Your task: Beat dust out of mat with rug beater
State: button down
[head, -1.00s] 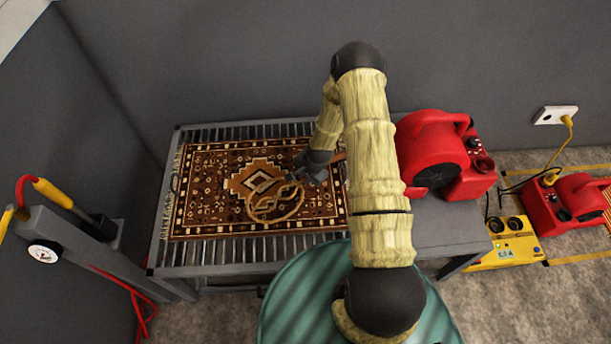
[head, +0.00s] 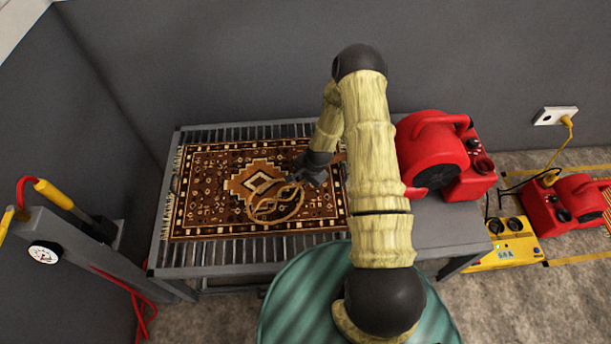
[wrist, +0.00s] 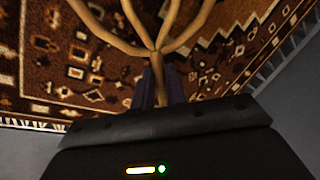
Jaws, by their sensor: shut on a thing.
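The patterned brown mat (head: 208,192) lies flat on a slatted metal rack in the head view. It also fills much of the wrist view (wrist: 60,75). My gripper (head: 318,172) is over the mat's right part, shut on the handle of the rug beater (head: 300,208). The beater's looped tan head is over the mat's middle right. In the wrist view its strands (wrist: 157,45) fan out ahead of my gripper (wrist: 160,88). I cannot tell whether the beater head touches the mat. My arm hides part of the rack's right side.
The slatted rack (head: 215,257) has a solid right end bearing a red blower (head: 430,150). Another red blower (head: 570,205) and a yellow unit (head: 503,243) stand on the floor at right. A grey post with a gauge (head: 45,252) is at left. Walls close off the back and left.

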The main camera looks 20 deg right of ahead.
jog(key=shift+r+p, duration=1.95)
jog(key=shift+p, duration=0.05)
notch_tip(320, 180, up, 18)
jog(key=s+a+n+g+y, duration=0.1)
jog(key=n+g+y, duration=0.1)
jog(key=n, duration=0.9)
jog(key=shift+s+g, duration=0.3)
jog(key=shift+s, duration=0.1)
